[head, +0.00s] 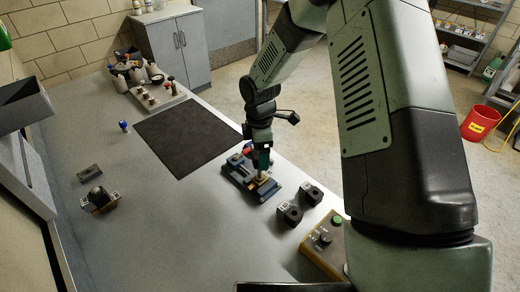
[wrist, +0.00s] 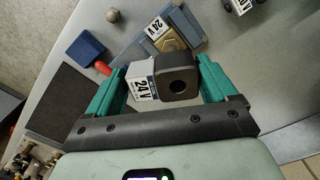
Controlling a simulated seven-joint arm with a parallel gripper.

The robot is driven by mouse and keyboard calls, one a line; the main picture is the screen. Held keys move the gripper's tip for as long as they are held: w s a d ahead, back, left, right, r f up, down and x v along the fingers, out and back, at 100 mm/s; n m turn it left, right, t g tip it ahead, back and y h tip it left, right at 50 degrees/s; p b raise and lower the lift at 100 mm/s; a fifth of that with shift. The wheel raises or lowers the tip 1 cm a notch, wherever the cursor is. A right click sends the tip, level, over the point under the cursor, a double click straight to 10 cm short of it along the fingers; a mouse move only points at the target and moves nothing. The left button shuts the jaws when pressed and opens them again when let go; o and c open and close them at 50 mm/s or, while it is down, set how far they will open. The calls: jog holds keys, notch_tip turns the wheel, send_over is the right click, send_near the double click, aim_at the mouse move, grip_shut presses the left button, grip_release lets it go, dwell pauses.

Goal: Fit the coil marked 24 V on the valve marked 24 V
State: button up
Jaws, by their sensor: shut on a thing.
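My gripper (wrist: 162,82) is shut on a dark coil (wrist: 180,85) with a white label reading 24 V. The coil's round hole faces the wrist camera. In the wrist view, the brass valve (wrist: 165,42), with a 24 V label beside it, lies just beyond the coil, in a grey-blue fixture. In the head view, my gripper (head: 263,160) is low over the blue fixture (head: 240,177) near the table's front edge. The held coil is hard to make out there. I cannot tell whether the coil touches the valve.
Two dark coils (head: 312,194) (head: 290,214) stand right of the fixture, near a yellow button box (head: 322,246). A dark mat (head: 188,135) lies left of the fixture. A blue block (wrist: 86,46) and a red part (wrist: 103,68) show beside the valve.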

jog(key=shift+f, duration=0.5)
jog(key=shift+f, duration=0.1)
jog(key=shift+f, duration=1.95)
jog(key=shift+f, duration=0.35)
jog(key=o, duration=1)
jog(key=shift+r, duration=3.5)
